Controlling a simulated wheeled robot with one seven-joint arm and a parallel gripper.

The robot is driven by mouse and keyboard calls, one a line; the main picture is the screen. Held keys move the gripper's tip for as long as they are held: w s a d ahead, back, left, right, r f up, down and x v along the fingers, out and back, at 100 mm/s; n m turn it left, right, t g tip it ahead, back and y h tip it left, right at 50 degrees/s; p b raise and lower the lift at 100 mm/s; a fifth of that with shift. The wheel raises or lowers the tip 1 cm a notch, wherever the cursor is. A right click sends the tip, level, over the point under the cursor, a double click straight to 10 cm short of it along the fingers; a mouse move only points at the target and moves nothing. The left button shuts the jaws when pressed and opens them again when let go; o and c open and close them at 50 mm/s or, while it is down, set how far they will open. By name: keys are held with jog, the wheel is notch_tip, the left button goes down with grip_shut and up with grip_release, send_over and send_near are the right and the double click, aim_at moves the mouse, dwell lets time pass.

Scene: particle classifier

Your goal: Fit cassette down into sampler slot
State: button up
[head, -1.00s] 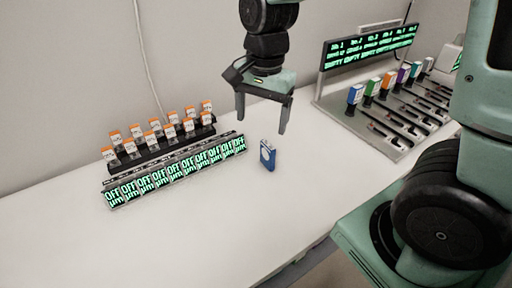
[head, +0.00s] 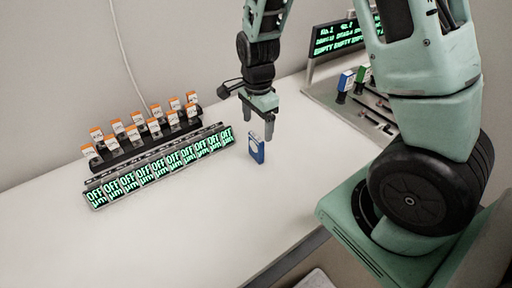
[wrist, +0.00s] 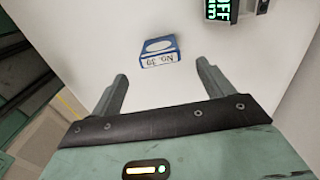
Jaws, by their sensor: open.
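A small blue cassette (head: 256,148) with a white label stands on the white table. In the wrist view the cassette (wrist: 161,51) reads "No. 39" and lies ahead of the fingertips, between their lines. My gripper (head: 258,120) is open and empty, close to the cassette in the head view; it also shows in the wrist view (wrist: 161,82). The row of samplers (head: 160,168) with green "OFF" displays stands left of the cassette. Its slots cannot be made out clearly.
At the back right, a grey tray (head: 378,122) holds coloured cassettes below a green-lettered sign (head: 335,38). The table front (head: 200,235) is clear.

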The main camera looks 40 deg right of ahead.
aim_at(256, 137)
jog(key=shift+a+f+p, duration=0.2)
jog(key=shift+f+p, duration=0.2)
jog(key=shift+f, duration=2.5)
jog(key=c, duration=1.2)
jog(key=shift+o, duration=0.2)
